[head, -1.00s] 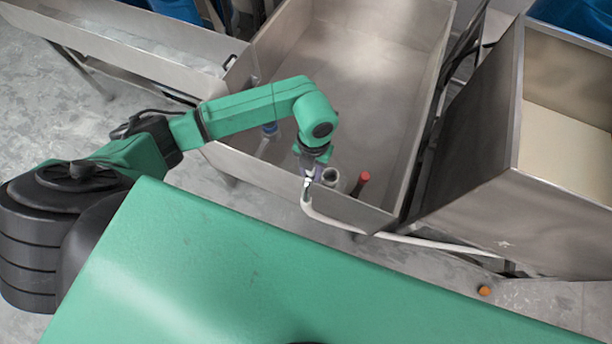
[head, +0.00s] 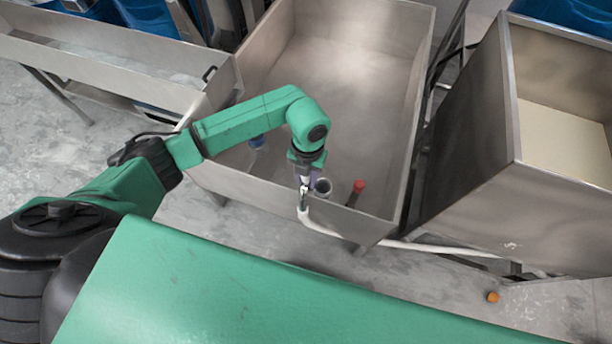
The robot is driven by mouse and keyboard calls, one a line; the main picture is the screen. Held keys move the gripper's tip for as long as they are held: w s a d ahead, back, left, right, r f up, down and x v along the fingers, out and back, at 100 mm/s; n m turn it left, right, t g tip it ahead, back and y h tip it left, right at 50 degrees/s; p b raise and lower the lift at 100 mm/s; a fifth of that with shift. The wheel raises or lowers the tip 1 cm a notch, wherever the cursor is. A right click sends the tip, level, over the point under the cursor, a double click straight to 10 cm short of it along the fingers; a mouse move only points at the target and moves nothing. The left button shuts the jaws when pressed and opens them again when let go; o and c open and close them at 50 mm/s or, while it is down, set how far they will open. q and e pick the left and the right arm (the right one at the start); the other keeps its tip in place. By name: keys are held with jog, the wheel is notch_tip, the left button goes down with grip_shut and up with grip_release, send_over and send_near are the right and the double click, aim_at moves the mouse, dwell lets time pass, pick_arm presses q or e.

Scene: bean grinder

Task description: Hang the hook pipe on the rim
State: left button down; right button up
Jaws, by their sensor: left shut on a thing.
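The hook pipe is a pale pipe (head: 318,226) that runs up to my left gripper at the front rim (head: 275,190) of the large metal basin. Its lower part bends right and runs outside the basin front. My left gripper (head: 304,192) is above the rim and shut on the pipe's upper end. The fingers hide much of that end, and I cannot tell if the hook rests on the rim. My right gripper is not in view.
Inside the basin by the front wall are a grey round opening (head: 322,186), a red-topped piece (head: 358,187) and a blue-topped piece (head: 256,141). A second metal bin (head: 480,130) stands right. A small orange thing (head: 493,297) lies on the floor.

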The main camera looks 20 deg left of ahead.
pick_arm(q)
jog(key=shift+f+b, duration=2.1)
jog(key=shift+f, duration=0.85)
jog(key=shift+c, duration=2.4)
grip_release()
jog(key=r, duration=0.9)
jog(key=w+r, duration=0.1)
jog(key=r, duration=0.4)
jog(key=shift+r, duration=0.3)
jog(key=shift+d, duration=0.1)
